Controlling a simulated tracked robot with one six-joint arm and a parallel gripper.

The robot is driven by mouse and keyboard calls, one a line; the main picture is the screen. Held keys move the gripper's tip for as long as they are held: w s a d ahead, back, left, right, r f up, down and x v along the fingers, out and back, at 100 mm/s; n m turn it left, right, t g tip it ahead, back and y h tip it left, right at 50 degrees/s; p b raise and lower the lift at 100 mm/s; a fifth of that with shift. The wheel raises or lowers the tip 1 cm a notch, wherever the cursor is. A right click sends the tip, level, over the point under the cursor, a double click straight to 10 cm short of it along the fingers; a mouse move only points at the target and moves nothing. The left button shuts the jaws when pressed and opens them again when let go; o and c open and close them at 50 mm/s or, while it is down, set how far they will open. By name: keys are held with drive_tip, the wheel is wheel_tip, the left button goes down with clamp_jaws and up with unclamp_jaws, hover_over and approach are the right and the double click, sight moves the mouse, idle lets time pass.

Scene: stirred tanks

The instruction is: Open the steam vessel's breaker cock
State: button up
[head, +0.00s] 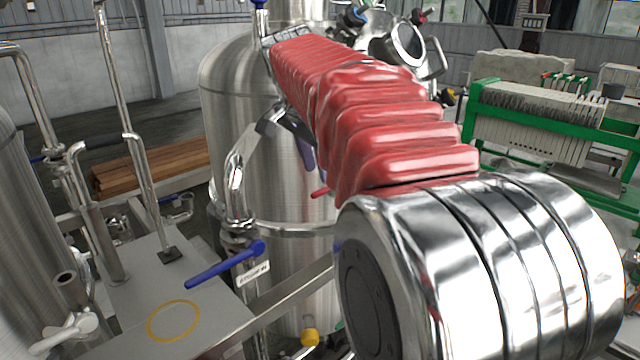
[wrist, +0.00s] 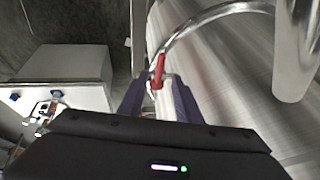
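A small red lever handle (wrist: 158,70), which looks like the cock's handle, stands in front of the steel vessel in the wrist view. It also shows in the head view (head: 320,193) against the steel vessel (head: 237,95). My gripper (wrist: 158,92) has its two purple fingers apart, with the red handle in line with the gap, at or just beyond the fingertips. I cannot tell whether a finger touches it. In the head view a purple finger (head: 305,152) shows just above the handle. My red-sleeved arm hides much of the vessel and the cock's body.
A blue lever (head: 225,265) with a white tag (head: 254,274) sits on piping left of the vessel. A curved steel pipe (wrist: 205,20) arches close above the fingers. A grey platform (head: 140,300) stands at left, and a green-framed filter press (head: 545,120) at right.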

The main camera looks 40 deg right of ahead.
sight(322, 189)
drive_tip(key=x, duration=0.6)
drive_tip(key=shift+c, duration=0.5)
clamp_jaws()
